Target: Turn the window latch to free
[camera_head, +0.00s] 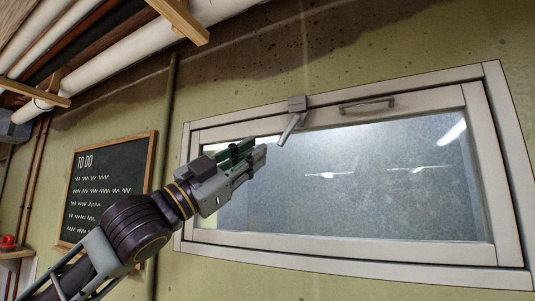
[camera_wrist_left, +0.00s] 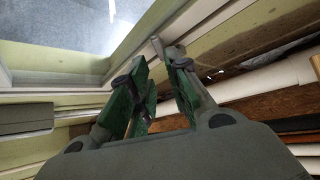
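The grey window latch (camera_head: 296,111) sits on the top of the white window frame, left of centre. Its lever slants down and to the left, over the glass edge. My left gripper (camera_head: 256,149) is just below and left of the lever's lower end, apart from it in the head view. In the left wrist view, my left gripper (camera_wrist_left: 160,70) shows green-padded fingers spread with a gap and nothing between them. The latch lever (camera_wrist_left: 158,46) appears just beyond the fingertips. My right gripper is in neither view.
The closed hopper window (camera_head: 350,175) has frosted glass and a pull handle (camera_head: 367,104) right of the latch. A "TO DO" blackboard (camera_head: 107,188) hangs at left. Pipes (camera_head: 110,60) and wooden beams run along the ceiling at upper left.

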